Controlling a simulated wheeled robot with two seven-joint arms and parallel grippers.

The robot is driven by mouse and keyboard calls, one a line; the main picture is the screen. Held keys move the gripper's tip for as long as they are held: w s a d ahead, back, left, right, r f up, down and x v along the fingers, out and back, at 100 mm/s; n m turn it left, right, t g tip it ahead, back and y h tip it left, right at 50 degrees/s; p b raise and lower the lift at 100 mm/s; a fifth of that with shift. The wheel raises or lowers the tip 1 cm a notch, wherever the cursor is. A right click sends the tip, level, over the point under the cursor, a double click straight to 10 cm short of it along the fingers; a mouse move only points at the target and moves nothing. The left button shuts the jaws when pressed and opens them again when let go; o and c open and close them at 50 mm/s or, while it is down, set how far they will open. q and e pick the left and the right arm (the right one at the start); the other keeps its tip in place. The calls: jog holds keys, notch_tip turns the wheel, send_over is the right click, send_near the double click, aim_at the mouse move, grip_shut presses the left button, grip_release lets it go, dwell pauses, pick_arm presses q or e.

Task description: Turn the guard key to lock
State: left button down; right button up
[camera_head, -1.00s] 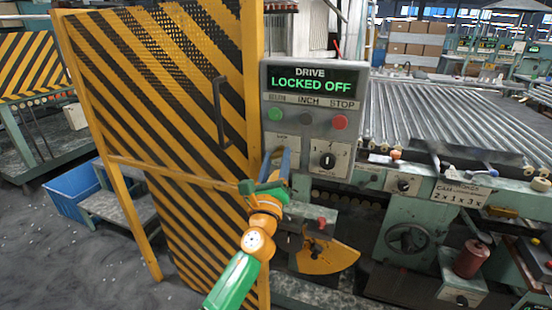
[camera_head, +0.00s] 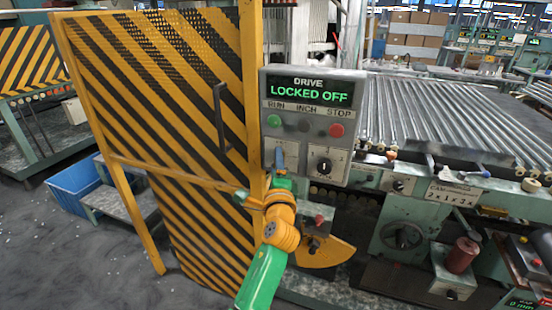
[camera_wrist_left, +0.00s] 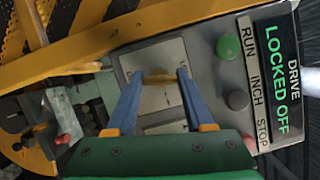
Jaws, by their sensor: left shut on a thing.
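My left gripper (camera_head: 279,153) is at the lower left of the grey control box (camera_head: 312,145), in front of its key plate. In the left wrist view its two blue fingers (camera_wrist_left: 161,78) reach to the pale plate (camera_wrist_left: 160,59) and are shut on the small brass-coloured guard key (camera_wrist_left: 160,97). In the head view the fingers show nearly edge-on and hide the key. My right gripper is not in view.
A yellow-and-black striped guard door (camera_head: 165,100) with a dark handle (camera_head: 221,115) stands just left. The box has a green button (camera_head: 274,121), a red stop button (camera_head: 336,130) and a black selector knob (camera_head: 324,166). Rollers (camera_head: 425,110) lie to the right.

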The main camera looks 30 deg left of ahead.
pick_arm(q)
jog(key=shift+r+n+g+p, duration=0.1)
jog(key=shift+n+g+p, duration=0.2)
jog(key=shift+n+p, duration=0.55)
jog(key=shift+n, duration=0.35)
jog(key=shift+c, duration=1.4)
grip_release()
jog(key=shift+w+d, duration=0.1)
jog(key=b+v, duration=0.1)
jog(key=v, duration=0.6)
